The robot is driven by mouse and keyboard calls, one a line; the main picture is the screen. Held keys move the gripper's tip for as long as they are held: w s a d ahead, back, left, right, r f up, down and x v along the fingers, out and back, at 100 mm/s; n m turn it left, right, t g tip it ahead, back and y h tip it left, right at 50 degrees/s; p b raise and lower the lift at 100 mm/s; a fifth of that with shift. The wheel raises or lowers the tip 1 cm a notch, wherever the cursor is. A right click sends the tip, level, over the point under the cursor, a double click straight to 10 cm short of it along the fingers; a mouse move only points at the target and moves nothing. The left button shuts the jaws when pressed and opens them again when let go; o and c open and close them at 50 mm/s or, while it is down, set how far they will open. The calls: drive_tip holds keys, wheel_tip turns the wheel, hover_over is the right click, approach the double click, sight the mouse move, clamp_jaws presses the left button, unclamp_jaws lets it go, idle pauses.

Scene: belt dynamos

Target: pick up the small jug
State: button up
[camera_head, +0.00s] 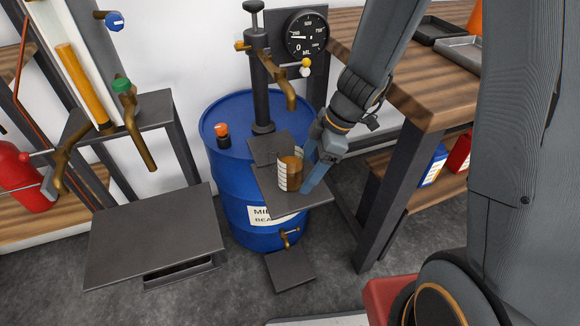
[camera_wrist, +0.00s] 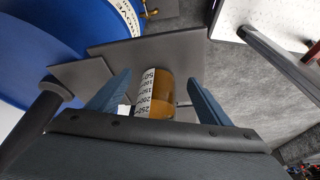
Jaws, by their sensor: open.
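The small jug (camera_head: 289,171) stands upright on a dark metal shelf plate (camera_head: 310,204) in front of the blue drum. It is amber-brown with a white measuring scale on its side. In the wrist view the jug (camera_wrist: 155,92) shows between the two blue fingers. My gripper (camera_head: 307,178) comes in from the upper right in the head view, with a finger close to the jug's right side. In the wrist view my gripper (camera_wrist: 158,88) is open, one finger on each side of the jug. I cannot tell whether either finger touches it.
The blue drum (camera_head: 228,190) stands behind the plate, with a pump tap (camera_head: 290,95) above the jug and a dial gauge (camera_head: 307,36). A wooden workbench (camera_head: 410,85) is at right. A dark low table (camera_head: 155,235) and a red extinguisher (camera_head: 20,180) are at left.

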sight(284, 172)
drive_tip(key=a+p, duration=0.1)
drive_tip(key=a, duration=0.4)
drive_tip(key=shift+w+a+f, duration=0.1)
drive_tip(key=shift+a, duration=0.25)
drive_tip(key=shift+a+f, duration=0.1)
drive_tip(key=shift+f, duration=0.4)
drive_tip(key=c, duration=1.6)
drive_tip(key=shift+o, duration=0.2)
drive_tip(key=shift+r, duration=0.15)
